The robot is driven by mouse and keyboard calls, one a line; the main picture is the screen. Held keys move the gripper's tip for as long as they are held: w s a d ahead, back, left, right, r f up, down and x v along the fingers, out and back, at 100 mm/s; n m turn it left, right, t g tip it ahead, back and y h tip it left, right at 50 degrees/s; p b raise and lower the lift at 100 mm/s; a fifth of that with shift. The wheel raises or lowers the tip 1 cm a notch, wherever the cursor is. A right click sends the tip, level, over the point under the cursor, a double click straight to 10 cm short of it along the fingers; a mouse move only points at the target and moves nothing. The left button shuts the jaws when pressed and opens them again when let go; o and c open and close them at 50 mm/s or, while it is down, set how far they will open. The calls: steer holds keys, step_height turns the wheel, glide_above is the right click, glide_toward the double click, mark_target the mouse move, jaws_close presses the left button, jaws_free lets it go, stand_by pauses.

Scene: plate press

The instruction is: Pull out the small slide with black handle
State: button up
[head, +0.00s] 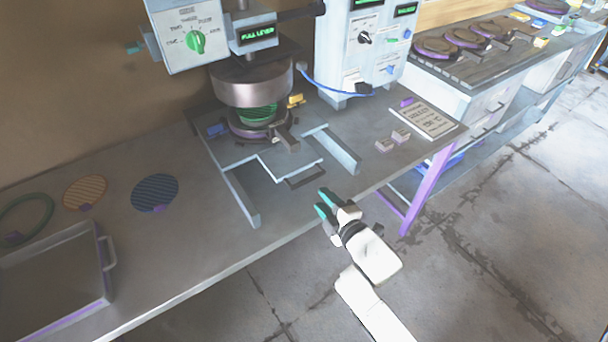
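The small slide (268,161) is a pale blue-grey plate between two light blue rails under the press. Its black handle (306,177) sticks out at the front, toward the table edge. My gripper (321,203) has two teal fingertips with a gap between them. It is just in front of the handle, to its lower right in the picture, near the table's front edge. It looks empty and apart from the handle.
The press (250,82) stands behind the slide. The rails (240,196) (333,149) flank it. Small grey blocks (385,145) and a sign (428,119) lie to the right, a tray (105,285) at far left.

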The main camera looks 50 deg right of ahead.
mark_target(309, 182)
steer(key=w+d+n+t, duration=0.1)
steer(key=w, duration=0.2)
steer(key=w+d+n+t+p, duration=0.1)
steer(key=w+n, duration=0.1)
steer(key=w, duration=0.1)
steer(key=w+n+p, duration=0.1)
steer(key=w, duration=0.2)
steer(key=shift+w+d+r+t+y, duration=0.3)
steer(key=shift+d+r+t, duration=0.05)
steer(key=shift+d+t, duration=0.05)
steer(key=shift+c, duration=0.4)
steer(key=shift+f, duration=0.1)
jaws_close()
steer(key=shift+s, duration=0.1)
